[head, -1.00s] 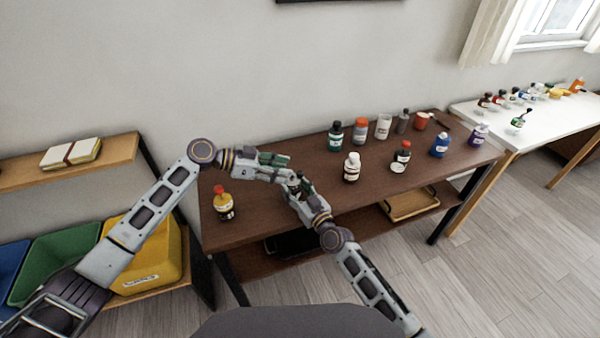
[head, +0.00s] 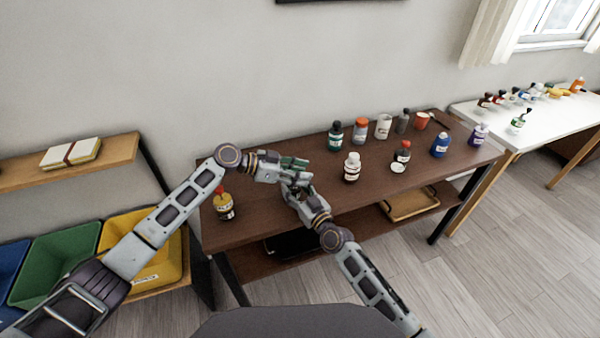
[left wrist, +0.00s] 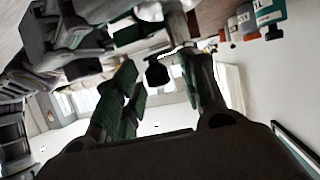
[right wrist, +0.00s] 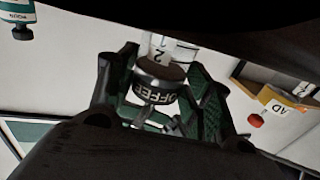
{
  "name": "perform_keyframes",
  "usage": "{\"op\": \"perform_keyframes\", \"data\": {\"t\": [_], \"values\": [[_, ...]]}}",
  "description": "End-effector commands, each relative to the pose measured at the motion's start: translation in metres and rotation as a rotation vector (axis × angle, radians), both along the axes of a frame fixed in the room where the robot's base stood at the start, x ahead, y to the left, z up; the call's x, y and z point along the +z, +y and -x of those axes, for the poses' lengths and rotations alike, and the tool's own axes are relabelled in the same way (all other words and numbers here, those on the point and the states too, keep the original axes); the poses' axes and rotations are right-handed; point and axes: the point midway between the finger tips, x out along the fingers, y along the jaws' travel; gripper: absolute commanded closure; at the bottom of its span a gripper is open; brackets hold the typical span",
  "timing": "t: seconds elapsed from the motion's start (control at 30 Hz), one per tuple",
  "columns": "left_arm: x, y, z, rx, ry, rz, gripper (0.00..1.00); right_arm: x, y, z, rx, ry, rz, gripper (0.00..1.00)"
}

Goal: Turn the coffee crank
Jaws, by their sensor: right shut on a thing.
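The coffee grinder (right wrist: 155,88), with a dark band lettered "COFFEE", is between the fingers of my right gripper (right wrist: 160,75) in the right wrist view. The right gripper is shut on it. In the head view the grippers mostly hide the grinder. My left gripper (head: 293,162) is just beside and behind the right gripper (head: 296,188), above the left part of the brown table. In the left wrist view the left gripper (left wrist: 160,75) is open, and a dark knob (left wrist: 157,73), apparently the crank's handle, shows between its fingers. Contact with the knob cannot be told.
The brown table (head: 270,215) holds a red-capped bottle (head: 223,205) at left and a white bottle (head: 351,168) right of my grippers. Several bottles and a red cup (head: 421,121) stand farther right. Yellow and green bins (head: 55,262) are at left. A white table (head: 475,112) stands at right.

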Motion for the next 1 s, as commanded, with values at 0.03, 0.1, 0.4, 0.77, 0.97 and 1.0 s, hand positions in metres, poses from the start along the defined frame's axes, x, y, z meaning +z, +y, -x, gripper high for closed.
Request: {"op": "perform_keyframes", "data": {"t": [0.03, 0.1, 0.4, 0.77, 0.97, 1.0], "values": [[-0.0001, 0.0001, 0.0, 0.0, 0.0, 0.0, 0.68, -0.0006, 0.0, 0.0001, 0.0, 0.001, 0.0, 0.76], [-0.0001, 0.0001, 0.0, 0.0, 0.0, 0.0, 0.77, -0.0006, 0.0, 0.0001, 0.0, 0.001, 0.0, 0.76], [-0.0009, 0.0006, 0.0, 0.0, 0.001, -0.001, 1.0, -0.0006, 0.0, 0.0002, 0.0, 0.001, 0.0, 0.76], [-0.0038, -0.0001, -0.0018, 0.076, 0.003, -0.008, 1.0, -0.0005, -0.0001, 0.0002, 0.0, 0.0, 0.001, 0.76], [-0.0037, -0.0004, -0.0038, 0.129, 0.002, -0.006, 1.0, -0.0003, -0.0001, 0.0003, 0.0, 0.0, 0.001, 0.76], [-0.0036, -0.0003, -0.004, 0.134, 0.003, -0.006, 1.0, -0.0003, -0.0002, 0.0002, 0.0, 0.0, 0.001, 0.76]]}}
